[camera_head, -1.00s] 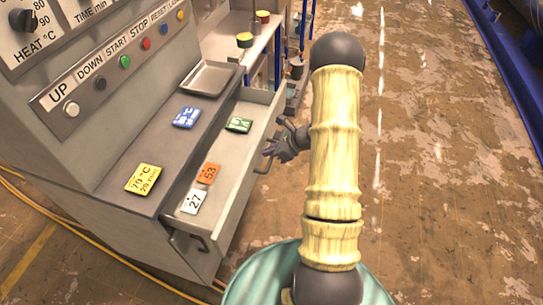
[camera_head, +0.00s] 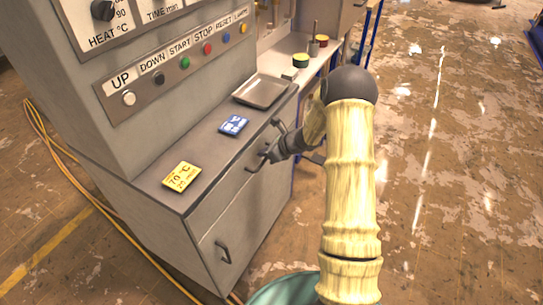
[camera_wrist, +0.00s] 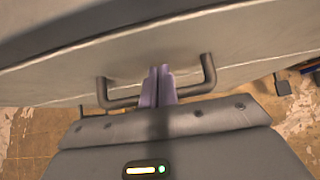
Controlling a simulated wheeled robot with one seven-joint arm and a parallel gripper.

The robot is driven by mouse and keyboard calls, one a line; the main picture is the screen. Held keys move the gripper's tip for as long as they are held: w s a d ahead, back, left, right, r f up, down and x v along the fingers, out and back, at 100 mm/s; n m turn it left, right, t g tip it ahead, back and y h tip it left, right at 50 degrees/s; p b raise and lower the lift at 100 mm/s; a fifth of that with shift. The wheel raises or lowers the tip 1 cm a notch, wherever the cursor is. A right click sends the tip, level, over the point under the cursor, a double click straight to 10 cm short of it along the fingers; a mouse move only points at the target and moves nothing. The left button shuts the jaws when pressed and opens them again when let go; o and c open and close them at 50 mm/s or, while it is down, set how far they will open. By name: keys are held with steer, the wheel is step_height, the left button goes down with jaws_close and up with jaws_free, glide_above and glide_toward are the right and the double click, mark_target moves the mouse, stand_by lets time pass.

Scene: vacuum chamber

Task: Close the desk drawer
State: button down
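The desk drawer's front (camera_head: 232,188) looks level with the grey desk front in the head view, and its inside is out of sight. Its dark handle (camera_head: 257,162) is on that front and also spans the wrist view (camera_wrist: 125,102). My gripper (camera_head: 275,150) is at the handle. In the wrist view my two slim purple fingers (camera_wrist: 158,84) are together between the handle's posts, pointing at the drawer front (camera_wrist: 150,58). Whether the fingertips touch the front is hard to tell.
A yellow card (camera_head: 182,177), a blue card (camera_head: 234,125) and a metal tray (camera_head: 264,92) lie on the desk top. A lower handle (camera_head: 223,252) is on the desk front. Yellow cables (camera_head: 75,180) run along the floor at left. The floor at right (camera_head: 450,170) is open.

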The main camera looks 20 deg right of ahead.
steer(key=shift+w+a+r, duration=0.2)
steer(key=shift+a+r, duration=0.05)
steer(key=shift+a, duration=0.2)
steer(key=p+v, duration=0.4)
steer(key=v, duration=0.6)
steer(key=shift+s+d+f+p, duration=0.25)
steer(key=shift+d+p, duration=0.1)
steer(key=shift+d, duration=0.15)
steer(key=s+a+r+n+g+h+p, duration=0.1)
steer(key=s+a+r+n+h, duration=0.1)
steer(key=s+r+n, duration=0.3)
steer(key=s+a+r+n+g+h+p, duration=0.2)
steer(key=s+r+n, duration=0.4)
steer(key=s+n, duration=0.6)
steer(key=s+a+r+n+g+h+p, duration=0.1)
steer(key=s+a+r+n+h+p, duration=0.1)
steer(key=s+r+n, duration=0.4)
steer(key=s+a+n, duration=0.1)
steer(key=s+n, duration=0.2)
steer(key=shift+a+r+n+h, duration=0.15)
steer(key=shift+r+n+h, duration=0.15)
steer(key=shift+n, duration=0.1)
